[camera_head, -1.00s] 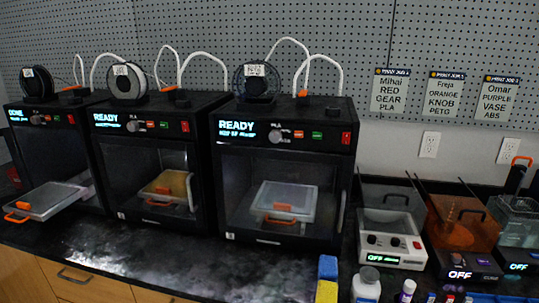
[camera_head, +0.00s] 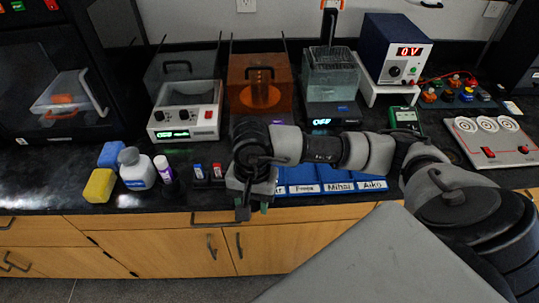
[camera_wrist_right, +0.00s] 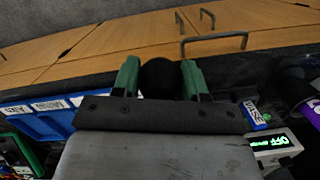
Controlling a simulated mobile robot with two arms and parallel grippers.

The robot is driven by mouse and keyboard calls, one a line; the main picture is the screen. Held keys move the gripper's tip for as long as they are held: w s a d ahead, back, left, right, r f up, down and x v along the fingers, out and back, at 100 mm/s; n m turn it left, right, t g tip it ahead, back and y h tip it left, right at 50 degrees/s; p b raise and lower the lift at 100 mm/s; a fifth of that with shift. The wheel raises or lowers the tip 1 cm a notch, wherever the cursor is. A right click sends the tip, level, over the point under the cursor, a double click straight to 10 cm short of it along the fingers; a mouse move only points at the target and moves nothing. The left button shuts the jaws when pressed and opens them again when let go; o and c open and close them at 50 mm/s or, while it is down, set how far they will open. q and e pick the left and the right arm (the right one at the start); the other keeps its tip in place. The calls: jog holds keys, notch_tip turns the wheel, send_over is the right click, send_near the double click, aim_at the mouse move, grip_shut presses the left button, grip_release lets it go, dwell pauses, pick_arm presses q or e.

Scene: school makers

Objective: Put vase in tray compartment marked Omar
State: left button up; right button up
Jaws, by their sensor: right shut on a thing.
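The blue tray (camera_head: 330,176) lies at the counter's front edge, with name labels reading Freja, Mihai and Aiko. A label left of Freja is partly covered and shows only its ending, "ar". No other vase shows. My left gripper is out of view.
Behind are a grey-white machine (camera_head: 186,112), an orange-hooded one (camera_head: 258,85) and a clear bath (camera_head: 331,75).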

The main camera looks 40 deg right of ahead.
jog(key=r+m+b, duration=0.1)
jog(key=r+m, duration=0.1)
jog(key=m, duration=0.1)
jog(key=r+m+b, duration=0.1)
jog(key=r+m, duration=0.1)
jog(key=m, duration=0.1)
jog(key=d+r+m+t+b, duration=0.1)
jog(key=r+m, duration=0.2)
jog(key=shift+b, duration=0.35)
jog(key=shift+d+r+m+y, duration=0.3)
jog(key=shift+r+m, duration=0.1)
jog(key=shift+m, duration=0.3)
jog(key=w+d+f, duration=0.4)
jog(key=w+d, duration=0.1)
jog(key=w+d+f, duration=0.2)
jog(key=w, duration=0.1)
jog(key=shift+w+d+f, duration=0.1)
jog(key=shift+d+f, duration=0.25)
notch_tip(320, 180, down, 4)
jog(key=shift+f, duration=0.1)
jog(key=shift+f+b, duration=0.15)
jog(key=shift+b, duration=0.25)
jog(key=o, duration=0.6)
